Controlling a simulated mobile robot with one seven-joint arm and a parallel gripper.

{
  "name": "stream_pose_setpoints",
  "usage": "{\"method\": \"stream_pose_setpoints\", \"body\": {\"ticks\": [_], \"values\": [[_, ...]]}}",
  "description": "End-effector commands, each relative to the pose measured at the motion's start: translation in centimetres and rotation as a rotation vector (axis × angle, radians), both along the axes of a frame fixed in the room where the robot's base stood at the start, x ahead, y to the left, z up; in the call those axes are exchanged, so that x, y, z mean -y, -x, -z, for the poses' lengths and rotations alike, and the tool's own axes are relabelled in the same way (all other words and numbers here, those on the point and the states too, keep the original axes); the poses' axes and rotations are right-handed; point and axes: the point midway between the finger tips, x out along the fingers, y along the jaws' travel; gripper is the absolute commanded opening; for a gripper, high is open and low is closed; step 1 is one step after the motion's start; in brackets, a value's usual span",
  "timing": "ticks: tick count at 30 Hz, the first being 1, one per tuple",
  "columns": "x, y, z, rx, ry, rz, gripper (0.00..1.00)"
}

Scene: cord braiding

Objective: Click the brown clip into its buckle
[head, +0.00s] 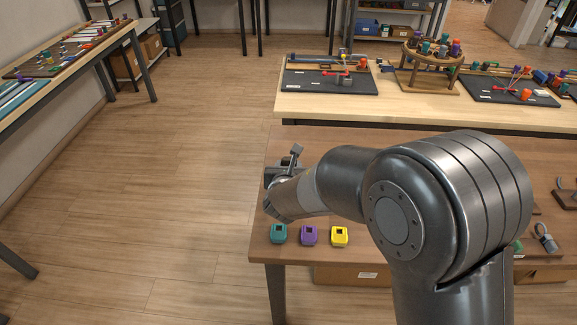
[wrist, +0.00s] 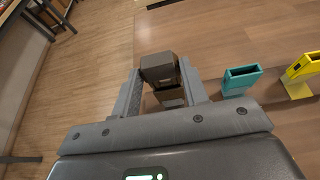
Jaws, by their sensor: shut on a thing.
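In the wrist view my gripper (wrist: 160,70) is shut on the brown clip (wrist: 158,66), a dark brown block between its two grey fingers. A second brown part (wrist: 170,96) shows just below the block, between the fingers. I cannot tell whether it is the buckle or more of the clip, or whether the two are joined. In the head view my arm hides the clip, the brown buckle and most of the gripper.
A teal socket piece (wrist: 242,80) and a yellow one (wrist: 300,68) stand to the right in the wrist view. In the head view, teal (head: 278,234), purple (head: 309,235) and yellow (head: 340,236) pieces line the table's front left. Floor lies open to the left.

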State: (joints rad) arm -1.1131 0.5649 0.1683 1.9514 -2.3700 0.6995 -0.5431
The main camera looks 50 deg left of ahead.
Motion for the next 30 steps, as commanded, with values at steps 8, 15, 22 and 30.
{"method": "stream_pose_setpoints", "body": {"ticks": [8,15,22,30], "values": [[0.0,0.0,0.6,-0.001,0.001,0.000,0.15],[0.0,0.0,1.1,-0.001,0.001,0.000,0.15],[0.0,0.0,1.6,-0.001,0.002,0.000,0.15],[0.0,0.0,2.1,0.000,0.001,0.001,0.15]]}}
